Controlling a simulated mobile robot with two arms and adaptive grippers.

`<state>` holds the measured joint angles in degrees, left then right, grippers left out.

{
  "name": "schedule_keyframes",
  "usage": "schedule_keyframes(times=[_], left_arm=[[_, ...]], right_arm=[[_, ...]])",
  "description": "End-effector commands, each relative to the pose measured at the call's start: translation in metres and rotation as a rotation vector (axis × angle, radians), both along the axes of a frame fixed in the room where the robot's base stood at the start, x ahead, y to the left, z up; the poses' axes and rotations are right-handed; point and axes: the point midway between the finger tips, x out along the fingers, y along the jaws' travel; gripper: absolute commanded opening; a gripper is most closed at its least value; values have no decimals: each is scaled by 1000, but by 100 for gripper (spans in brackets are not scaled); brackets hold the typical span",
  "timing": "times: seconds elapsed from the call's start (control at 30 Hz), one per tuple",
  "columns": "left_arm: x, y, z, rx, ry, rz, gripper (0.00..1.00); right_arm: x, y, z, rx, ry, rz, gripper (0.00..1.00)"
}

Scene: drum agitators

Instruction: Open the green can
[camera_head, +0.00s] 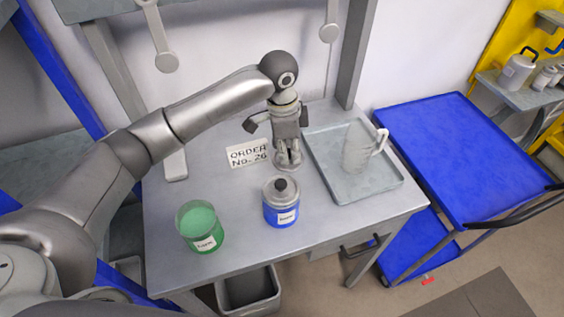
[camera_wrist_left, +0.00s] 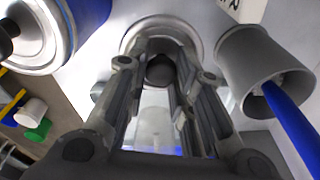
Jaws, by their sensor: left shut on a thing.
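The green can (camera_head: 201,228) stands at the front left of the table. Its top is uncovered and shows green inside. My left gripper (camera_head: 288,152) is behind the blue can, away from the green can, pointing down. It is shut on the black knob of a round grey lid (camera_head: 289,162); the lid also shows in the left wrist view (camera_wrist_left: 190,33), with the knob between the fingers (camera_wrist_left: 161,78). I cannot tell whether the lid touches the table. My right gripper is not in view.
A blue can (camera_head: 281,207) with a grey lid and black knob stands in front of the gripper. A tray (camera_head: 380,186) with a clear jug (camera_head: 358,148) is at right. An order sign (camera_head: 247,153) stands left of the gripper.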

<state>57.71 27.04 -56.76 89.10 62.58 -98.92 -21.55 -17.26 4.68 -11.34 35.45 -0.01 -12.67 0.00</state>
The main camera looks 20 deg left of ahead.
Motion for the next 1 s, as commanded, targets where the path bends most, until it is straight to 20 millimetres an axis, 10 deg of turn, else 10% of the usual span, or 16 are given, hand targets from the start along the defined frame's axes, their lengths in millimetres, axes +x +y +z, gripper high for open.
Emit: schedule_keyframes(times=[0.5,0.87,0.9,1.0], left_arm=[[-1,0,-57,1,0,1,0],[0,0,-62,-1,-1,1,0],[0,0,-62,0,-2,1,28],[0,0,-62,-1,-1,1,40]], right_arm=[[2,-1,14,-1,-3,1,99],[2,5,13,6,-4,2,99],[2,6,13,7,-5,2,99],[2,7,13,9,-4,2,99]])
